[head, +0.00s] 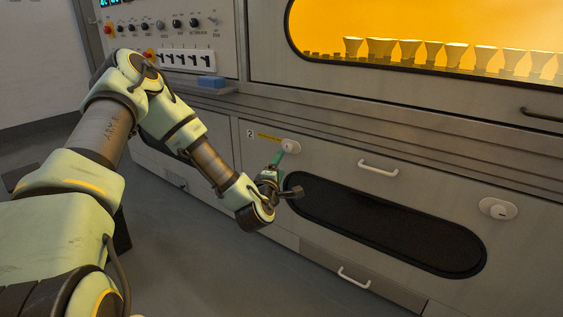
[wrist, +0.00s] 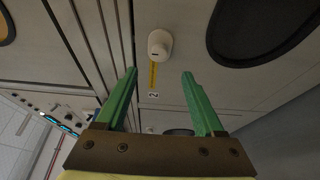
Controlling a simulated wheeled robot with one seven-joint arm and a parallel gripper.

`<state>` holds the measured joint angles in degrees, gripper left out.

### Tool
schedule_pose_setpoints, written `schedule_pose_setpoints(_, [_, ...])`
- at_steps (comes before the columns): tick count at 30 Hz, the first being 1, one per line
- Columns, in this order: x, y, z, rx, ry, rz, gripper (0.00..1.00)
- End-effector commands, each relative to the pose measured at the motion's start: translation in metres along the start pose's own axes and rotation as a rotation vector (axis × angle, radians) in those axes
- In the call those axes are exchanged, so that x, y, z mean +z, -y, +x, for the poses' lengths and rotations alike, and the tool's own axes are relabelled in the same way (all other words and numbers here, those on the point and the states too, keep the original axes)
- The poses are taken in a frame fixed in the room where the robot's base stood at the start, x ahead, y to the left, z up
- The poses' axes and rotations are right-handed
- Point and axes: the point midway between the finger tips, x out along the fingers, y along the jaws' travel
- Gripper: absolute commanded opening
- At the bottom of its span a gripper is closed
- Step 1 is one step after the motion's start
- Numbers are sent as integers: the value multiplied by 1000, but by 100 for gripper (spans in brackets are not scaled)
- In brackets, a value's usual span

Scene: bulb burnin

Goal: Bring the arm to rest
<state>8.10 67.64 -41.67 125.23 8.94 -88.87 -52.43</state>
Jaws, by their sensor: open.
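My gripper (wrist: 159,88) is open in the wrist view, with its two green fingers apart and nothing between them. In the head view my arm reaches out from the left, and my gripper (head: 281,160) is close to the cabinet's lower front, by a round white knob (head: 291,147). The same knob (wrist: 160,45) shows beyond the fingertips in the wrist view, above a yellow strip and the number 2. I cannot tell from the head view whether a finger touches the knob.
The cabinet has a glowing window (head: 420,25) with a row of bulbs, a dark oval window (head: 385,225), white handles (head: 378,167) and a second white knob (head: 498,208). A blue block (head: 211,82) lies on the ledge below the control panel (head: 170,25). Open floor (head: 190,260) lies in front.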

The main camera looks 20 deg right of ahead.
Motion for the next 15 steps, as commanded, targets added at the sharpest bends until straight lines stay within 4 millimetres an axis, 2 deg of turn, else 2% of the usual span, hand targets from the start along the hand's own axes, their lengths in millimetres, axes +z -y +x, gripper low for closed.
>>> schedule_pose_setpoints(15, [-1,0,0,-11,10,22,70])
